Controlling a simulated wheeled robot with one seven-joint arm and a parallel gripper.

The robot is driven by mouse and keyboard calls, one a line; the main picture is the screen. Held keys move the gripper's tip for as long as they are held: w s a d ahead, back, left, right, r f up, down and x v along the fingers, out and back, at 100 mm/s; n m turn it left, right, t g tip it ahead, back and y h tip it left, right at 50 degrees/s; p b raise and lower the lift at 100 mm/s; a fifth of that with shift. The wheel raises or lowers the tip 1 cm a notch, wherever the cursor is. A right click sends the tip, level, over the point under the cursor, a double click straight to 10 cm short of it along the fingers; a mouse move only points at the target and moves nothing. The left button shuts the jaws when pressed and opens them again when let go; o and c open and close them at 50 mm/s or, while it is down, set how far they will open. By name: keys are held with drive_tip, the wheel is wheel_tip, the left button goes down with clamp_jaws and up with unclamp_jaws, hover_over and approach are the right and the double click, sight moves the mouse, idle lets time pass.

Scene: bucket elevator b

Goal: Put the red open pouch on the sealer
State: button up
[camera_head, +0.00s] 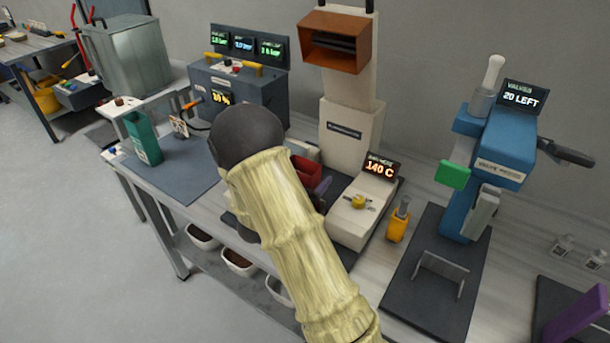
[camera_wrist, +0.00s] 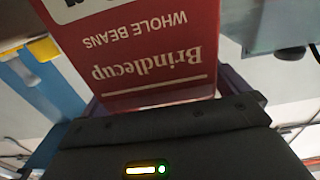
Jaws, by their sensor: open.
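The red pouch (camera_wrist: 150,50), printed Brindlecup WHOLE BEANS, fills the middle of the wrist view, its lettering upside down. In the head view a part of the red pouch (camera_head: 308,172) shows just right of my forearm, by the foot of the cream column. My gripper (camera_wrist: 165,98) is open close around the pouch, with purple finger parts at its two sides. In the head view my arm hides most of the gripper. The sealer (camera_head: 352,222), a low cream box with a 140 C display (camera_head: 380,168) and a yellow knob, stands right of the pouch.
The cream column (camera_head: 350,130) with an orange hopper (camera_head: 335,42) rises behind the pouch. A blue valve press (camera_head: 480,170) stands right, with a small orange-yellow object (camera_head: 398,222) between. A green pouch (camera_head: 143,137) stands on the left mat.

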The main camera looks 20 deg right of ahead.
drive_tip(key=b+v, duration=0.1)
drive_tip(key=v, duration=1)
drive_tip(key=shift+s+a, duration=0.25)
drive_tip(key=shift+a, duration=0.05)
drive_tip(key=w+a+f+n+y, duration=0.2)
drive_tip(key=a+n+y, duration=0.3)
drive_tip(key=y, duration=0.8)
drive_tip(key=s+d+n+g+y, duration=0.2)
drive_tip(key=s+n+g, duration=0.4)
drive_tip(key=s, duration=1.1)
drive_tip(key=shift+s+d+g, duration=0.3)
drive_tip(key=shift+d+g, duration=0.3)
drive_tip(key=shift+d, duration=0.1)
